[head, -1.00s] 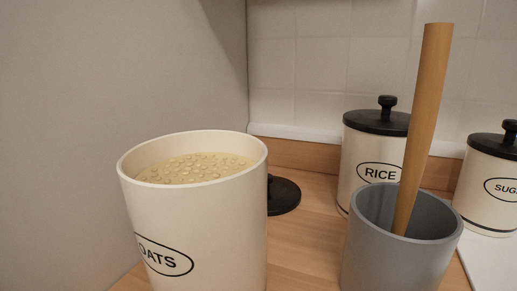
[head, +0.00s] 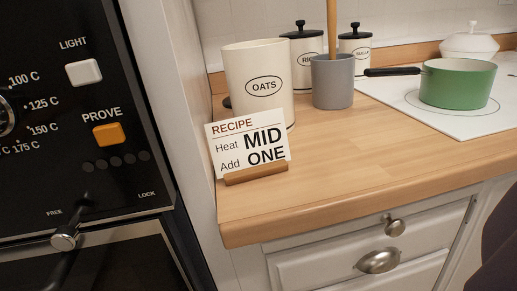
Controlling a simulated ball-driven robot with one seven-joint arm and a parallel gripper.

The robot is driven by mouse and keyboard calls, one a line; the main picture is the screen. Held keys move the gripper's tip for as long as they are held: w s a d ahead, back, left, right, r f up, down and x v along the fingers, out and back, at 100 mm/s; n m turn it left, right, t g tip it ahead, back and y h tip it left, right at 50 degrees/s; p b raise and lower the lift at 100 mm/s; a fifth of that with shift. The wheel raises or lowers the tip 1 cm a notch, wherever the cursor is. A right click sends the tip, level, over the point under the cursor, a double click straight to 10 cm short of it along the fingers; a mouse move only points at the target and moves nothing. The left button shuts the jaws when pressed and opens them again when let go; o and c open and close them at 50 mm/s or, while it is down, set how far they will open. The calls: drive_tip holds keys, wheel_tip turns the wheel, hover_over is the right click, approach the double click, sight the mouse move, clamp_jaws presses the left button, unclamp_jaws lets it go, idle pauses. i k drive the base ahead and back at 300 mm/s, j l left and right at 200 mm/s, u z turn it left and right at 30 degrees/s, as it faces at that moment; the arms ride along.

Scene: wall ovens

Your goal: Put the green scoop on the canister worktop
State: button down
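The canister worktop (head: 330,185) is a light wooden counter in the middle of the head view, with a bare stretch along its front. The cream OATS canister (head: 262,106) stands at its left; the RICE canister (head: 305,70) and SUGAR canister (head: 362,60), both with black lids, stand behind. I see no green scoop in this view. My gripper does not show, so I cannot see whether it holds anything.
A recipe card (head: 235,143) on a wooden stand reads "Heat MID, Add ONE". A grey pot (head: 332,85) holds a wooden handle. A green saucepan (head: 455,85) sits on the white hob (head: 400,100). A black oven panel (head: 60,150) is at left; drawers (head: 350,268) are below.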

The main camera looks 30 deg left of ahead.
sight(363, 156)
drive_tip(key=l+u, duration=0.1)
drive_tip(key=u, duration=0.3)
drive_tip(key=i+l+u, duration=0.1)
drive_tip(key=u, duration=0.3)
drive_tip(key=l+u, duration=0.1)
drive_tip(key=u, duration=0.3)
drive_tip(key=l+u, duration=0.1)
drive_tip(key=u, duration=0.3)
drive_tip(key=l, duration=0.85)
drive_tip(key=i+l, duration=0.1)
drive_tip(key=l, duration=0.7)
